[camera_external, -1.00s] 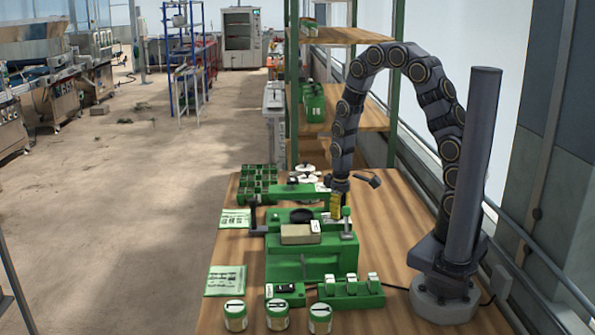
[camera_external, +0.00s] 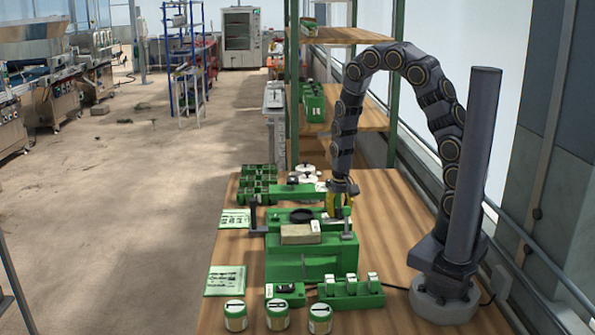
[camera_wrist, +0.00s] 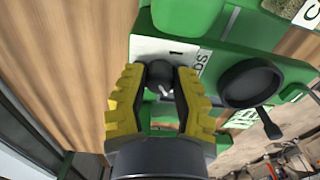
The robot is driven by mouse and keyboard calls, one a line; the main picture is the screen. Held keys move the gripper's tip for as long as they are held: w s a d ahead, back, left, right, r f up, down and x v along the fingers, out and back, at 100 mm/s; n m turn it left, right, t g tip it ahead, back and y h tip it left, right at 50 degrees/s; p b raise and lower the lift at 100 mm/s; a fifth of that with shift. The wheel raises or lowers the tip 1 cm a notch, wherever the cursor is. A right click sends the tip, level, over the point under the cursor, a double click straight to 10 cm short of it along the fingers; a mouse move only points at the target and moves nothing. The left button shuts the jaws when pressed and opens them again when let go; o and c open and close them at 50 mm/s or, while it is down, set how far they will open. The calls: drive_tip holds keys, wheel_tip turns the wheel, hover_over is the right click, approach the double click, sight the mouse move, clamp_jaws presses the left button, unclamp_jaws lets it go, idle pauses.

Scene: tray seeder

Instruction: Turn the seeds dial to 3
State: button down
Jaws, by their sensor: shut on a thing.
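The seeds dial (camera_wrist: 160,73) is a small dark round knob with a pale mark on it. It sits beside a white label plate (camera_wrist: 150,47) showing "1" and part of the word "SEEDS"; other numbers are hidden. My gripper (camera_wrist: 158,84) has yellow fingers on both sides of the knob and is shut on it. In the outside view my gripper (camera_external: 339,205) points down at the right of the green seeder (camera_external: 300,262), and the dial is hidden there. I cannot tell exactly which number the mark points to.
A black round cup-like part (camera_wrist: 248,83) is right of the dial. Numbered jars (camera_external: 278,317) and a green switch box (camera_external: 350,294) stand at the front. A green cell tray (camera_external: 258,182) is behind the seeder. The wooden table is clear on the right.

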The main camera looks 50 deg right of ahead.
sight(339, 209)
drive_tip(key=shift+s+f+m, duration=0.1)
drive_tip(key=shift+m, duration=0.5)
drive_tip(key=c, duration=0.8)
unclamp_jaws()
drive_tip(key=shift+o, duration=0.2)
drive_tip(key=shift+r, duration=0.45)
wheel_tip(339, 209, up, 11)
drive_tip(key=shift+r, duration=0.15)
